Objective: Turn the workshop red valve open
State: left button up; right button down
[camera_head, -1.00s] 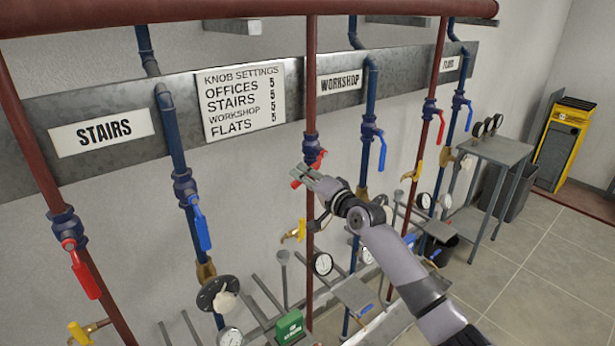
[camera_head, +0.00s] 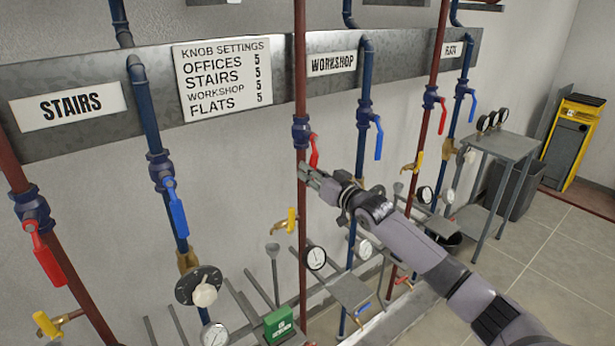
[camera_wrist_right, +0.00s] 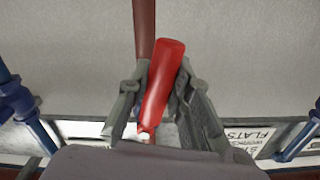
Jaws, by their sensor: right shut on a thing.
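The workshop red valve is a red lever (camera_head: 314,151) on a blue valve body (camera_head: 301,132), on the brown-red pipe left of and below the WORKSHOP sign (camera_head: 332,63). In the head view the lever hangs nearly straight down, close beside the pipe. My right gripper (camera_head: 305,174) is at the lever's lower end, coming from the lower right. In the right wrist view the red lever (camera_wrist_right: 162,85) lies between the two fingers of my right gripper (camera_wrist_right: 158,95), slightly tilted, and they are shut on it. My left gripper is not in view.
A blue-handled valve (camera_head: 378,137) is on the blue pipe to the right. A yellow tap (camera_head: 291,220) and a gauge (camera_head: 316,257) are below. Another red lever (camera_head: 46,258) is at the left. A grey table (camera_head: 502,145) stands at the right, with open floor before it.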

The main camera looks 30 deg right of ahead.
jog(key=shift+d+f+n, duration=0.2)
jog(key=shift+d+n, duration=0.8)
jog(key=shift+n, duration=0.3)
jog(key=c, duration=1.4)
grip_release()
jog(key=shift+d, duration=0.1)
jog(key=shift+r, duration=0.1)
jog(key=s, duration=1.2)
jog(key=shift+d, duration=0.4)
